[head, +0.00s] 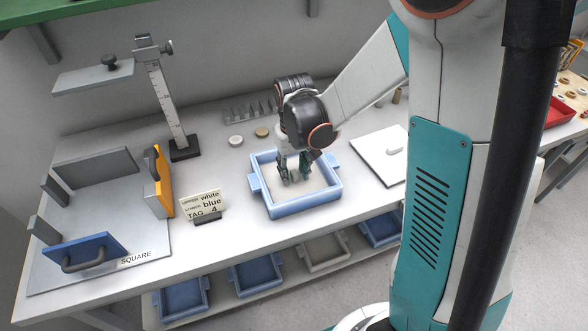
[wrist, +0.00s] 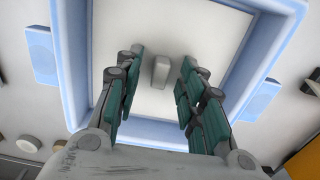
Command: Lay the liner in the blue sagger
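The blue sagger (head: 292,210) is a square light-blue tray with side lugs on the bench; its rim frames the wrist view (wrist: 78,60). Inside it a flat white plate, seemingly the liner (wrist: 188,100), covers the floor. A small pale grip block (wrist: 160,72) stands up from the plate. My gripper (head: 294,178) points down into the sagger. In the wrist view its fingers (wrist: 161,75) are apart on both sides of the grip block, with a gap on each side. In the head view the fingers hide part of the sagger's inside.
A tag stand (head: 206,206) reads upper white, lower blue, tag 4. At left are a SQUARE fixture (head: 110,225) and a height gauge (head: 168,105). Several saggers (head: 255,278) sit on the lower shelf.

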